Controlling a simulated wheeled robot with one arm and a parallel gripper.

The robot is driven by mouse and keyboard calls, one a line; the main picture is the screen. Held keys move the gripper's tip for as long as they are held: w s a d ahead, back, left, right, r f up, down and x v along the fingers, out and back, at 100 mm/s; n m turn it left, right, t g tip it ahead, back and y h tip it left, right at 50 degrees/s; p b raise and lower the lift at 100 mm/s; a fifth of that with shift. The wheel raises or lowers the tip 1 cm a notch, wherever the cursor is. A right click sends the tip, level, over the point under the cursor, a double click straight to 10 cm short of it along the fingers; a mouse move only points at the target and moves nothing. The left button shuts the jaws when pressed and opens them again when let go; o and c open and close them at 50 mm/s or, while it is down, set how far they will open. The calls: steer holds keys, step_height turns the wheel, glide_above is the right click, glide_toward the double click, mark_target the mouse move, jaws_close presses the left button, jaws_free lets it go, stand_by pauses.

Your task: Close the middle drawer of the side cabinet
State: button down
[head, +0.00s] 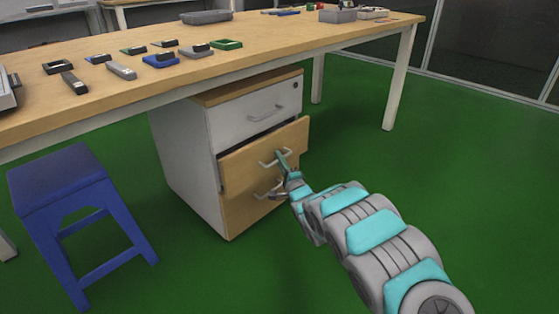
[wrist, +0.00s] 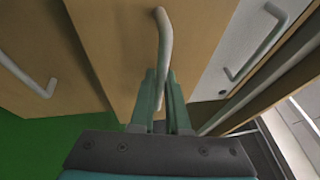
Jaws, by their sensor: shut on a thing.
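The side cabinet (head: 182,150) stands under the table, with a white top drawer (head: 235,120) and wood-coloured lower drawers. The middle drawer (head: 238,170) is partly open in the head view. Its front stands out from the cabinet, with a dark gap above it. My gripper (head: 282,160) is at that front. In the wrist view my gripper (wrist: 162,88) has its two teal fingers shut on the middle drawer's handle (wrist: 163,38), one on each side of the bar. The bottom drawer (head: 237,212) looks closed; my gripper partly hides its handle.
The wooden table (head: 270,42) spans above the cabinet and carries several small parts and trays. A blue stool (head: 62,180) stands to the left of the cabinet. The green floor (head: 460,150) is clear to the right.

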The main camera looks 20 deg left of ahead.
mark_target(271, 157)
steer(key=shift+a, duration=0.1)
stand_by(0.8)
steer(key=a+p, duration=0.1)
steer(key=w+a, duration=0.1)
steer(key=a, duration=0.1)
steer(key=shift+w+a+p, duration=0.1)
steer(key=shift+p, duration=0.25)
steer(key=shift+w+a+f, duration=0.1)
steer(key=shift+w+a, duration=0.1)
steer(key=shift+a, duration=0.1)
steer(key=c, duration=1.2)
jaws_free()
steer(key=shift+s, duration=0.15)
steer(key=shift+p+v, duration=0.6)
steer(key=shift+v, duration=3.2)
